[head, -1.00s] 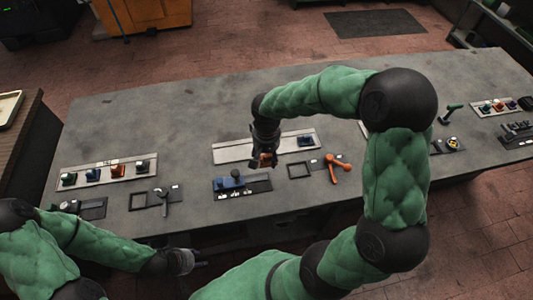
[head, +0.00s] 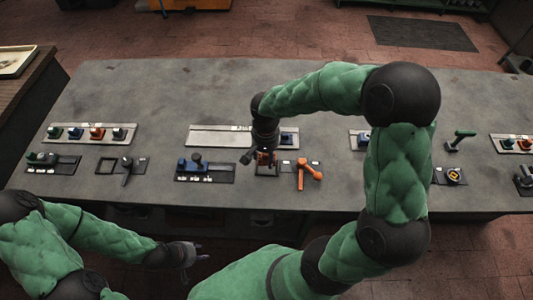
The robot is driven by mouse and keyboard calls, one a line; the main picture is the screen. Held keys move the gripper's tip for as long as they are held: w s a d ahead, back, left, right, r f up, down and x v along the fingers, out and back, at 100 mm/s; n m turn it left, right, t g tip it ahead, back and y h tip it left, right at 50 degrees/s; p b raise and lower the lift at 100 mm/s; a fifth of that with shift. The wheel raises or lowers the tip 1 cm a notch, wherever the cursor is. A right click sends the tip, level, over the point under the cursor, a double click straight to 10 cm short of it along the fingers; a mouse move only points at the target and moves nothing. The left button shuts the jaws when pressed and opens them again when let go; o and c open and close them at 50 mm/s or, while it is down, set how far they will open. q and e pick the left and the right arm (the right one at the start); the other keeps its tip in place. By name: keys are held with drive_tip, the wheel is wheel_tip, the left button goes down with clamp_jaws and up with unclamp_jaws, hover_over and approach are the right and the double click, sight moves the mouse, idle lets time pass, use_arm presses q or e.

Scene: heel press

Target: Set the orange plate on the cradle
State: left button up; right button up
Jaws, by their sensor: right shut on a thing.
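My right gripper (head: 264,154) points down and is shut on the orange plate (head: 266,158), which shows as a small orange patch between the dark fingers. The cradle, a black square frame (head: 267,174), lies on the table directly under it, beside a press with an orange lever (head: 310,172). The gripper hides the far part of the frame, and I cannot tell whether plate and frame touch. My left gripper (head: 203,252) is empty and appears open, off the table's front edge.
A pale strip (head: 215,134) lies behind, with a blue piece (head: 287,137) at its right end. A blue-topped fixture (head: 205,167) stands left of the cradle. A strip with several coloured pieces (head: 75,132) lies far left. The table's back is clear.

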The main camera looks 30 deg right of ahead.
sight(266, 168)
drive_tip(key=shift+f+b, duration=1.75)
drive_tip(key=shift+f, duration=0.6)
drive_tip(key=shift+f+b, duration=0.3)
drive_tip(key=shift+f, duration=0.05)
drive_tip(key=o, duration=1.4)
wheel_tip(266, 168, up, 12)
drive_tip(key=shift+r, duration=0.1)
